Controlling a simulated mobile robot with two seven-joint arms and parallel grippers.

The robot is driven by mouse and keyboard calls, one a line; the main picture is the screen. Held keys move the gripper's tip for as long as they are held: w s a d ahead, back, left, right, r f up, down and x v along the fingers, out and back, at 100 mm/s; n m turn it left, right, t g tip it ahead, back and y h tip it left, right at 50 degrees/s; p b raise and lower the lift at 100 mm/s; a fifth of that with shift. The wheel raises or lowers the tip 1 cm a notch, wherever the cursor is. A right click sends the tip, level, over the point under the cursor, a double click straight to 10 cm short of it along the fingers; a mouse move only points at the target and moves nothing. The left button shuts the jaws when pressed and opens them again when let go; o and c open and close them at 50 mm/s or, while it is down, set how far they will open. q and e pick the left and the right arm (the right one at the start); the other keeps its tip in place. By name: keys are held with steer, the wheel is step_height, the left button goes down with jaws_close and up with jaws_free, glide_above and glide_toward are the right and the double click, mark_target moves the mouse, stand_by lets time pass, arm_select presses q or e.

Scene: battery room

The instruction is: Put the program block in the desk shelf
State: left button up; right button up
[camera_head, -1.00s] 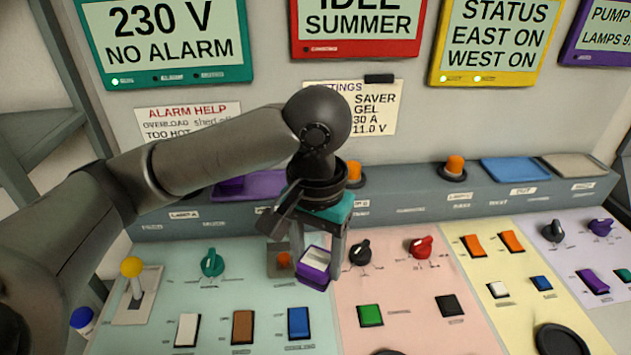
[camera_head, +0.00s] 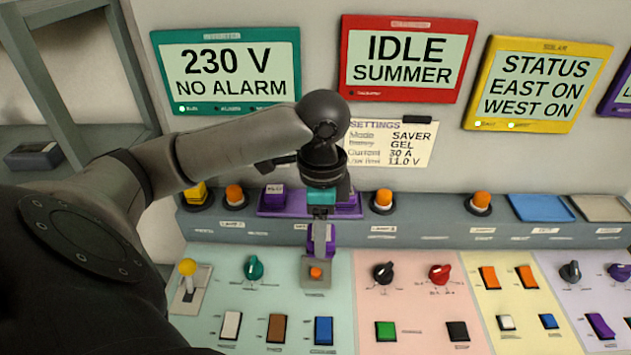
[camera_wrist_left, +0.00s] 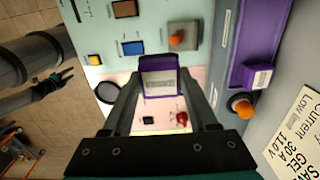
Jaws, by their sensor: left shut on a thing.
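My left gripper (camera_head: 321,222) is shut on a purple block with a pale label, the program block (camera_wrist_left: 158,82). It holds the block in front of the grey ledge at the back of the desk, over the square plate with an orange button. In the left wrist view the block sits between both fingers (camera_wrist_left: 160,92). A grey shelf unit (camera_head: 75,140) stands at the far left with a dark box on it. Whether this is the desk shelf I cannot tell. My right gripper (camera_wrist_left: 66,76) seems to show small at the left of the wrist view; its jaws are unclear.
The ledge (camera_head: 420,232) carries a purple tray (camera_head: 347,208) with another labelled purple block (camera_head: 273,196), a blue tray (camera_head: 541,207), a grey tray (camera_head: 601,207) and several orange knobs. The sloping panel below has switches, dials and a yellow-topped lever (camera_head: 187,270). Screens hang behind.

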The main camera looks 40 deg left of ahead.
arm_select(q)
steer(key=w+a, duration=1.2)
steer(key=w, duration=0.2)
step_height(320, 180, down, 6)
steer(key=shift+d+f, duration=0.1)
steer(key=shift+f, duration=0.15)
steer(key=shift+w+f, duration=0.2)
steer(key=shift+f, duration=0.05)
steer(key=shift+f, duration=0.15)
steer(key=o, duration=1.4)
step_height(320, 180, up, 12)
steer(key=shift+r+p, duration=0.2)
steer(key=shift+p, duration=0.2)
